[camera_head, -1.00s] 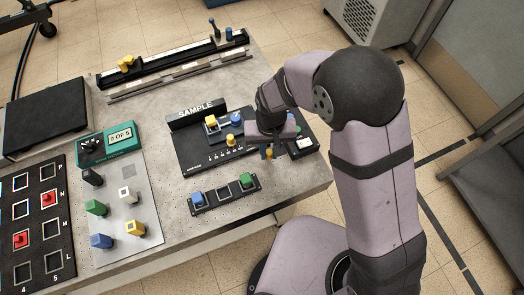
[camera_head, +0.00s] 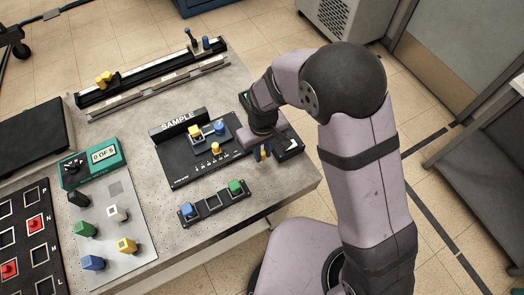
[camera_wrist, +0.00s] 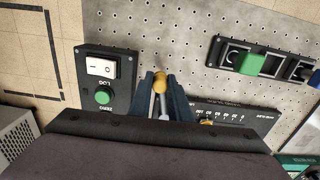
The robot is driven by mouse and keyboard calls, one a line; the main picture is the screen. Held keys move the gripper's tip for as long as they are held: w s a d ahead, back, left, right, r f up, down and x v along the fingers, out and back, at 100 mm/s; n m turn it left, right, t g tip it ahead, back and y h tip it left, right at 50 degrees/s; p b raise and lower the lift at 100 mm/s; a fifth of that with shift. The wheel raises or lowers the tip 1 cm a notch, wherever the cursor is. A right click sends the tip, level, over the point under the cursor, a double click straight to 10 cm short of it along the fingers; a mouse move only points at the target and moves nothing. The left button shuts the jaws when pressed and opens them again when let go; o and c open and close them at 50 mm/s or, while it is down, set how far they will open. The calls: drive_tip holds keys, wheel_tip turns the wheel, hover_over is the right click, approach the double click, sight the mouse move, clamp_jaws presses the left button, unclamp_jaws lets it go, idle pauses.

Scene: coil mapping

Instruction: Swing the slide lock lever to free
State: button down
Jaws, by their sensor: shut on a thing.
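My gripper (camera_wrist: 163,100) is shut on a lever with a rounded yellow end (camera_wrist: 160,82) and a grey shaft. It stands between the dark blue fingers in the wrist view. I take it for the slide lock lever; no label on it is readable. In the head view my gripper (camera_head: 262,153) is at the right end of the black SAMPLE panel (camera_head: 185,175), and the lever is mostly hidden there. Which way the lever points relative to any free mark cannot be told.
A black box with a white rocker switch (camera_wrist: 101,68) and green button (camera_wrist: 103,97) stands beside the gripper. On the other side is the panel's printed scale with a yellow knob (camera_head: 215,148). A strip with blue and green blocks (camera_head: 236,186) lies in front.

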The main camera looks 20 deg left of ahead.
drive_tip(key=c, duration=1.6)
unclamp_jaws()
drive_tip(key=shift+w, duration=0.1)
drive_tip(key=shift+c, duration=0.2)
drive_tip(key=shift+r, duration=0.1)
drive_tip(key=shift+r+b, duration=0.95)
drive_tip(key=shift+r, duration=2.7)
drive_tip(key=shift+d+f, duration=0.1)
drive_tip(key=shift+f, duration=0.2)
drive_tip(key=s+d+m, duration=0.2)
drive_tip(key=s+d, duration=0.1)
drive_tip(key=d, duration=0.3)
drive_tip(key=s+d+m+g, duration=0.1)
drive_tip(key=s+d, duration=0.3)
drive_tip(key=d, duration=0.3)
drive_tip(key=s+d+m, duration=0.2)
drive_tip(key=s+d, duration=0.1)
drive_tip(key=d, duration=0.3)
drive_tip(key=w+d+r+m+t, duration=0.1)
drive_tip(key=w+d+r+m, duration=0.1)
drive_tip(key=d+m, duration=0.2)
drive_tip(key=d, duration=0.3)
drive_tip(key=shift+w+d+r, duration=0.35)
drive_tip(key=shift+w, duration=0.05)
